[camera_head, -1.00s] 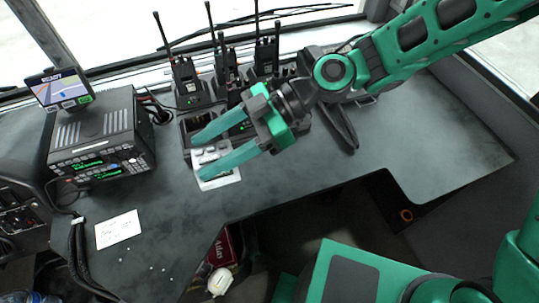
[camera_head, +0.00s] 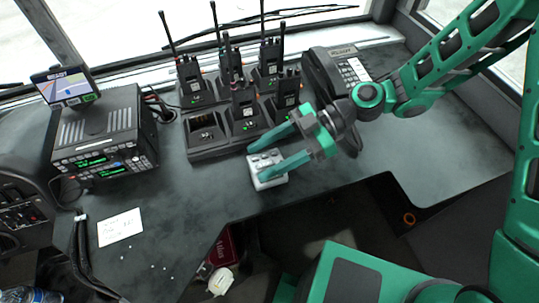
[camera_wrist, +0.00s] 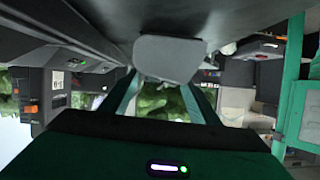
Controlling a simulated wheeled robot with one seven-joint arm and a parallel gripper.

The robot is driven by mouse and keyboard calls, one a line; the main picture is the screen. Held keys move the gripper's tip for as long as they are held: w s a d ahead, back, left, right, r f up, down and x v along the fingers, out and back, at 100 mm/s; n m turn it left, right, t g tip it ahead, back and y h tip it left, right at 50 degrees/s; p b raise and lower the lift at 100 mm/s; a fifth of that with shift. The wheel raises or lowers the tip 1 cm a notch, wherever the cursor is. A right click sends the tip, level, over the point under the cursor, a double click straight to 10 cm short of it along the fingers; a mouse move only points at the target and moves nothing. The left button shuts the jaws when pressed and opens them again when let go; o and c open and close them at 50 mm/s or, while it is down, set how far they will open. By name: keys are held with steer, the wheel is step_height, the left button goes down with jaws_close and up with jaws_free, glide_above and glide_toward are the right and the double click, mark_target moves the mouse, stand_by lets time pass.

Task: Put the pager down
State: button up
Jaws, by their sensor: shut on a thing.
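The pager (camera_head: 272,184) is a small pale grey box with buttons on its face. It sits between the two green fingers of my gripper (camera_head: 257,163), which is shut on it. In the head view it is over the dashboard counter (camera_head: 330,168), just in front of the radio charger and near the counter's front edge. I cannot tell whether it touches the counter. In the wrist view the pager (camera_wrist: 168,58) shows as a plain grey panel between the fingertips, close under a dark surface. The fingers hide part of it.
A charger rack (camera_head: 215,150) with several handheld radios stands behind the pager; its front left slot is empty. A desk phone (camera_head: 335,72) is behind my gripper. A radio unit (camera_head: 105,135) and a white note (camera_head: 119,227) are at left. The counter at right is clear.

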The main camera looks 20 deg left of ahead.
steer(key=shift+f, duration=0.45)
steer(key=o, duration=1.7)
steer(key=shift+o, duration=0.2)
steer(key=v, duration=1.2)
steer(key=shift+r, duration=0.1)
